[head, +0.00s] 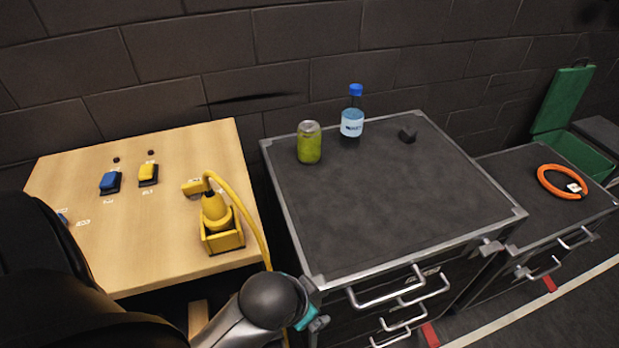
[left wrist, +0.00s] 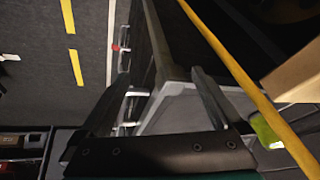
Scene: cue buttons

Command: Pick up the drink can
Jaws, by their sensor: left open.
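The drink can (head: 309,143) is yellow-green with a silver top. It stands upright near the back left of the dark-topped cabinet (head: 395,215). My left gripper (head: 311,318) is low by the cabinet's front left corner, well apart from the can. In the left wrist view my left gripper (left wrist: 160,75) has its fingers spread with nothing held between them. A yellow-green rounded shape, apparently the can (left wrist: 265,131), shows at the right there, partly hidden. My right gripper is not in view.
A blue-capped bottle (head: 352,118) stands just right of the can, and a small dark block (head: 407,135) farther right. A wooden table (head: 130,240) at left carries buttons and a yellow device (head: 217,215) with a cable. The cabinet's middle is clear.

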